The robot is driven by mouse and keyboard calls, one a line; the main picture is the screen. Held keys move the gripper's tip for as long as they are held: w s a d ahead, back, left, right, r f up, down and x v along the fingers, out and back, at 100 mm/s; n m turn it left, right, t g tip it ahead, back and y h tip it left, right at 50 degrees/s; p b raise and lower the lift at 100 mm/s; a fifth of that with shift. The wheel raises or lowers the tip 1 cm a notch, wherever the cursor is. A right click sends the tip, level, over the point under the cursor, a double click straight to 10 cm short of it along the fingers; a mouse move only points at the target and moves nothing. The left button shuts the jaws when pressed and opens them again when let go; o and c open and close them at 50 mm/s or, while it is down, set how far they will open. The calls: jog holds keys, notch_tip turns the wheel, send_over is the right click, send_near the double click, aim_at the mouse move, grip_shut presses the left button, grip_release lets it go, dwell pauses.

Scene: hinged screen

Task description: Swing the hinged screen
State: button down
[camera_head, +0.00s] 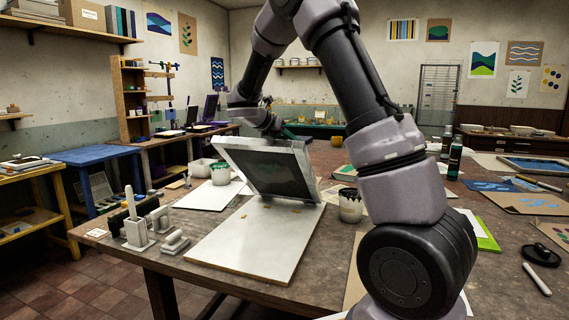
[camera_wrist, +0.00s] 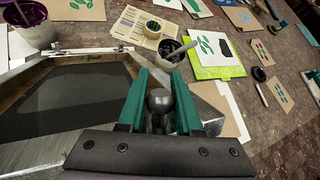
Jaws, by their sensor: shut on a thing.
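The hinged screen (camera_head: 265,170) is a pale metal frame with dark mesh. It stands raised and tilted over a light baseboard (camera_head: 250,240) on the table. My gripper (camera_head: 272,132) is at the screen's upper edge, partly hidden behind the frame. In the wrist view, the green fingers of my gripper (camera_wrist: 160,92) are shut on a round grey knob (camera_wrist: 160,101) at the edge of the screen frame. The screen's dark mesh (camera_wrist: 75,100) fills the left of that view. Metal hinge clamps (camera_wrist: 118,48) show at the frame's far end.
On the table (camera_head: 510,270), a paint pot (camera_head: 350,205) stands right of the screen and pale tubs (camera_head: 220,174) stand left. A grey tool holder (camera_head: 137,233) is at the left edge.

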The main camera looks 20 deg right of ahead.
jog(key=shift+w+d+r, duration=0.6)
jog(key=shift+w+r, duration=0.15)
jog(key=shift+w, duration=0.05)
jog(key=shift+w+d+r, duration=0.6)
jog(key=shift+w+r, duration=0.15)
jog(key=c, duration=0.6)
grip_release()
jog(key=shift+f, duration=0.1)
jog(key=v, duration=1)
jog(key=shift+s+a+r, duration=0.15)
jog(key=shift+a+r, duration=0.1)
jog(key=shift+a, duration=0.05)
